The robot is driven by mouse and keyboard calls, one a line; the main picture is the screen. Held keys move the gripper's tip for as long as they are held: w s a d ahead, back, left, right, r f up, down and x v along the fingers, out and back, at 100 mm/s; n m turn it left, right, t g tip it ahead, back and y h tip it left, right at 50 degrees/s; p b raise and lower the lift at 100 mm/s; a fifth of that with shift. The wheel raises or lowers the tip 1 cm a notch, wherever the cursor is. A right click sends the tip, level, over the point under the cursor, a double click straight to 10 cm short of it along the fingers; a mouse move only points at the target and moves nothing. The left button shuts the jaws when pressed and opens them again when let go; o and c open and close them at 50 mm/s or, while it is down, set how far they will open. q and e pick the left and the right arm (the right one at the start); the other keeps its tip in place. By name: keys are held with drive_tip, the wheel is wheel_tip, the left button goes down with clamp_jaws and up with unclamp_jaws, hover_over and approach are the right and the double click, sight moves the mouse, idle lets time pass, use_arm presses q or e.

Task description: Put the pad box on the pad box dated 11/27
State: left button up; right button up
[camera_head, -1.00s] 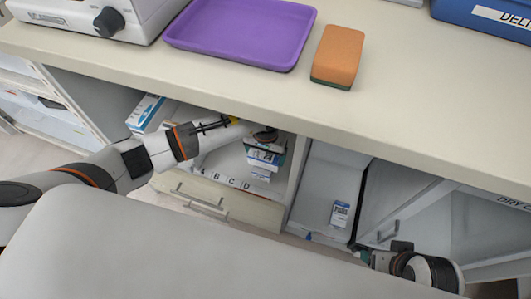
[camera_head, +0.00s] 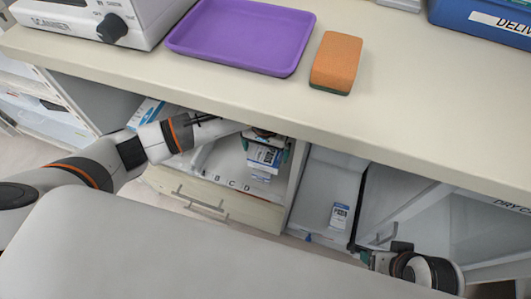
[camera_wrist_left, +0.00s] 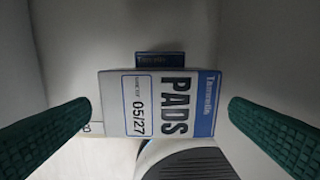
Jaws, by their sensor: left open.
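A white and blue pad box (camera_wrist_left: 160,105) fills the middle of the left wrist view and is dated 05/27. It also shows in the head view (camera_head: 263,157), at the top of a stack in the drawer compartment under the counter. My left gripper (camera_wrist_left: 160,112) is open, with one green finger on each side of this box and gaps to it. Another pad box (camera_head: 339,216) stands in the compartment to the right; its date is too small to read. My right gripper (camera_head: 362,252) is low at the right, by the cabinet door; its jaws are unclear.
The counter (camera_head: 420,110) overhangs my left arm. On it are a purple tray (camera_head: 240,35), an orange sponge (camera_head: 337,60) and a scanner (camera_head: 100,20). The drawer front (camera_head: 215,197) lies below the letter labels. A blue-white box (camera_head: 147,112) is at the left.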

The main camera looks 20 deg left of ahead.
sight(265, 155)
use_arm(q)
drive_tip(key=shift+r, duration=1.85)
